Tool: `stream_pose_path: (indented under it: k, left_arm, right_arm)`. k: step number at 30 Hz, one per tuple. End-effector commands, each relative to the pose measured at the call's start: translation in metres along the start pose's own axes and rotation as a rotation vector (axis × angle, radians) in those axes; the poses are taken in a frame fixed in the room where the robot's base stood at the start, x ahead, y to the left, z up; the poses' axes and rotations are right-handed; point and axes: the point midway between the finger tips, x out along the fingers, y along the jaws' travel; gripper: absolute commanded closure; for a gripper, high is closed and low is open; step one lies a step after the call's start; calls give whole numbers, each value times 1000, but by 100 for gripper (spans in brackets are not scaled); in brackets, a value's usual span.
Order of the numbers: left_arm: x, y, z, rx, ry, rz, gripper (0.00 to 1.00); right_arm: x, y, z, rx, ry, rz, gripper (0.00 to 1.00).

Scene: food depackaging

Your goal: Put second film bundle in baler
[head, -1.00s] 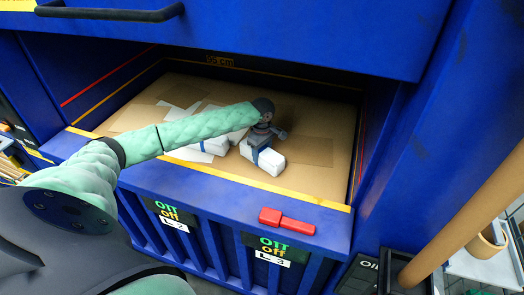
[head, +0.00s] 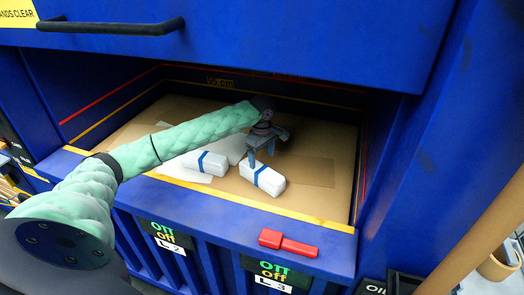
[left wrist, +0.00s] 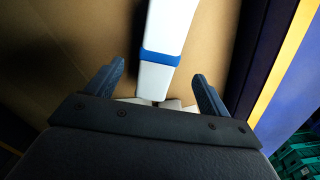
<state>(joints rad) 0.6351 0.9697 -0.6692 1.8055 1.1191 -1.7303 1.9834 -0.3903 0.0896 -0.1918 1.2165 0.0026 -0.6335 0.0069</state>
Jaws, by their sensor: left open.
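Two white film bundles with blue bands lie on the cardboard floor (head: 318,172) of the blue baler's chamber. The left bundle (head: 205,164) lies near the middle, and the right bundle (head: 262,180) lies close to the front edge. My left gripper (head: 261,157) is inside the chamber, open, just above the right bundle, with its fingers pointing down. In the left wrist view, a white bundle with a blue band (left wrist: 166,45) shows beyond and between the spread fingers, apart from them. My right gripper is not in view.
The baler's raised blue door with a black handle (head: 110,27) hangs over the opening. The front sill has a yellow edge (head: 235,202) and a red lever (head: 287,243). White sheets lie under the left bundle. Cardboard to the right is clear.

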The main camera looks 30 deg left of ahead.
Motion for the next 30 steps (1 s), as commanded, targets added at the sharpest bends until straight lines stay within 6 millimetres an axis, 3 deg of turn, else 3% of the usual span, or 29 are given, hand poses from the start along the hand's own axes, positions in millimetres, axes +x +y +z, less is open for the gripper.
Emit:
stream_pose_path:
  k: [10, 30]
  left_arm:
    - [-39, 1, 0, 0, 0, 2, 19]
    - [-44, 0, 0, 0, 0, 0, 19]
  right_arm:
    - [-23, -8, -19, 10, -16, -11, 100]
    - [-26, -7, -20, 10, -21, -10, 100]
